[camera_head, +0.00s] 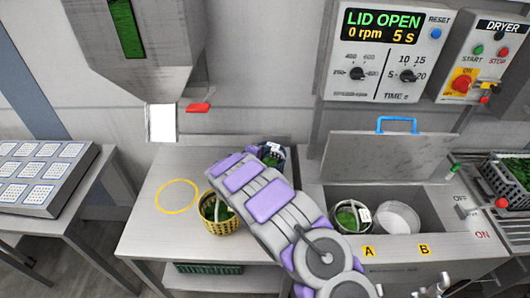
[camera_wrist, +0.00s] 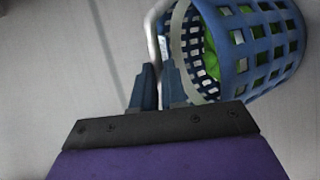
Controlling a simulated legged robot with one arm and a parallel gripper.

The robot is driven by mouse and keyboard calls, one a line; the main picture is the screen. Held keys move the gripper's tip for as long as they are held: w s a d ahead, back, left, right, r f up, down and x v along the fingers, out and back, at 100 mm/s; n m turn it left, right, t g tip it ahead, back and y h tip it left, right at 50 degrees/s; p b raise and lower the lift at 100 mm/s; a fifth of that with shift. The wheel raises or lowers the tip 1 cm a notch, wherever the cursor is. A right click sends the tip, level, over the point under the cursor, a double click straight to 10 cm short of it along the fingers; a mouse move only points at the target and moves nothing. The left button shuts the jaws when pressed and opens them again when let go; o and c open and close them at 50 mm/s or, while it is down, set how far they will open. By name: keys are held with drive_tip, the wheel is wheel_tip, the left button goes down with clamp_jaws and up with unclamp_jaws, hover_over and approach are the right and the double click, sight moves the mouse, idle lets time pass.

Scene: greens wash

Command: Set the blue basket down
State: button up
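The blue basket (camera_wrist: 240,45) shows in the wrist view at the upper right, with green leaves inside. Its pale handle (camera_wrist: 152,40) runs down between the fingertips of my gripper (camera_wrist: 158,75), which look shut on it. In the head view the blue basket (camera_head: 274,152) is mostly hidden behind my arm, over or on the back right of the grey table (camera_head: 150,225). My gripper is hidden there by the arm. I cannot tell whether the basket's base touches the table.
A yellow basket (camera_head: 228,228) with greens stands left of my arm. An empty yellow ring (camera_head: 159,203) marks the table left of it. At right, the open-lidded spinner (camera_head: 335,252) holds a basket of greens (camera_head: 347,217) and a white container (camera_head: 398,218). A chute (camera_head: 161,124) hangs above the table.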

drive_tip(key=o, duration=0.5)
drive_tip(key=shift+d, duration=0.7)
drive_tip(key=shift+c, duration=0.2)
drive_tip(key=p+v, duration=0.2)
drive_tip(key=v, duration=1)
drive_tip(key=s+d+r+m+g+h, duration=0.2)
drive_tip(key=d+r+m, duration=0.1)
drive_tip(key=d+r, duration=0.4)
drive_tip(key=s+d+r+m+g+h, duration=0.2)
drive_tip(key=d+r, duration=0.2)
drive_tip(key=d, duration=0.5)
drive_tip(key=s+d+r+m+g, duration=0.5)
drive_tip(key=s+d+r+g, duration=0.15)
drive_tip(key=s+d, duration=0.6)
drive_tip(key=s+d+r+m+g+y, duration=0.1)
drive_tip(key=s+g+y, duration=0.15)
drive_tip(key=s, duration=0.65)
drive_tip(key=s+d+m+g+y, duration=0.1)
drive_tip(key=s+m+y, duration=0.15)
drive_tip(key=s, duration=0.65)
drive_tip(key=s+a+y, duration=0.3)
drive_tip(key=s+a, duration=0.2)
drive_tip(key=s, duration=0.2)
drive_tip(key=s+a+f+n+y, duration=0.1)
drive_tip(key=s+a+y, duration=0.2)
drive_tip(key=s+a, duration=0.2)
drive_tip(key=s, duration=0.2)
drive_tip(key=shift+s, duration=0.4)
